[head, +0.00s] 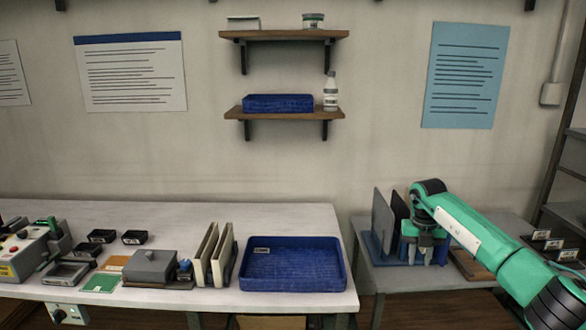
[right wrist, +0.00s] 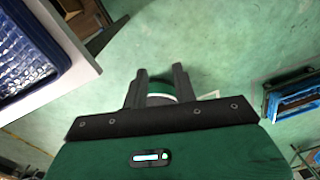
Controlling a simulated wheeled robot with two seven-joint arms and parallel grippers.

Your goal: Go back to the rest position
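My right gripper (head: 425,250) hangs from the green arm at the right of the head view, in front of the blue panel rack (head: 376,250) on the right-hand table. In the right wrist view its two dark fingers (right wrist: 160,75) stand apart. I see nothing held between them; a pale and green curved shape shows behind them. The green floor lies beyond. My left gripper is not in view.
A blue tray (head: 292,287) sits at the right end of the white bench (head: 290,214), beside upright cream panels (head: 213,255). Dark panels (head: 383,218) stand in the rack. Wall shelves (head: 285,34) hang above. A gap separates the two tables.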

